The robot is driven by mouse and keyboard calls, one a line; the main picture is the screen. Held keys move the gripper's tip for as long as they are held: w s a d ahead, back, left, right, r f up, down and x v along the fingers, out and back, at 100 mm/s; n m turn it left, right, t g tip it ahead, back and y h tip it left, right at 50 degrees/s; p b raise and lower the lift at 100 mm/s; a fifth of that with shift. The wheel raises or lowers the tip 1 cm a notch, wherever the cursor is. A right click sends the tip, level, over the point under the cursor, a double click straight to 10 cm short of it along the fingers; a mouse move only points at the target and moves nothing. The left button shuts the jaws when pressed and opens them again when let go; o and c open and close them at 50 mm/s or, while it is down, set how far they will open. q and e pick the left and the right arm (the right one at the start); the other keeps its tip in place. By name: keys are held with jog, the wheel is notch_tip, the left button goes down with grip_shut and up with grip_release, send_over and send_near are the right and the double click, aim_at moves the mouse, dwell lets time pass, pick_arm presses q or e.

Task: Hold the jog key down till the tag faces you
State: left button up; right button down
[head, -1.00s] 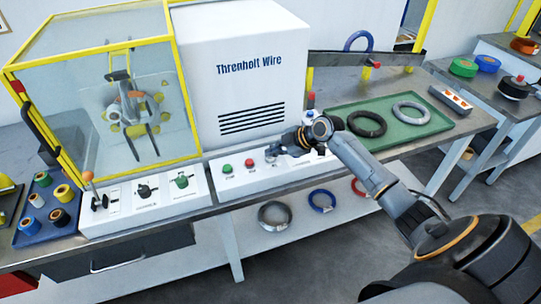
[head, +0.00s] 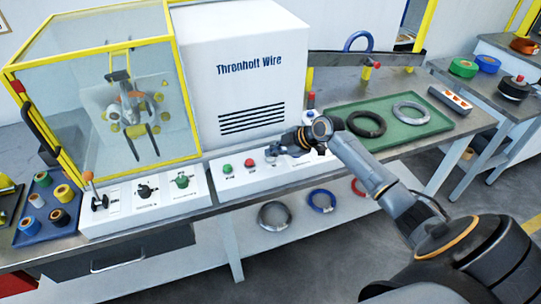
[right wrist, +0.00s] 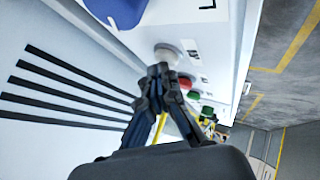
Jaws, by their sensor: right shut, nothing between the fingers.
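My right gripper (head: 275,153) is shut and empty, low over the right part of the white control panel (head: 240,182). In the right wrist view its closed fingertips (right wrist: 163,72) overlap a pale round key (right wrist: 168,54), which lies beyond the red button in the row; I cannot tell whether they press it. The label wording is unreadable. Inside the yellow-framed guard (head: 88,52), a grey coil (head: 130,103) sits among yellow rollers, with an orange patch (head: 139,96) on its upper side. I cannot make out a tag for certain. My left gripper is not in view.
A green button (head: 227,169) and a red button (head: 249,163) sit left of my gripper. A green tray (head: 437,129) with two coils is to the right. A lever and knobs are on the left panel.

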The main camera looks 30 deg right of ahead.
aim_at(273, 158)
jog(key=shift+r+p, duration=0.55)
jog(key=shift+r, duration=0.35)
jog(key=shift+r, duration=0.1)
notch_tip(273, 158, up, 5)
jog(key=p, duration=0.3)
jog(key=shift+p, duration=0.4)
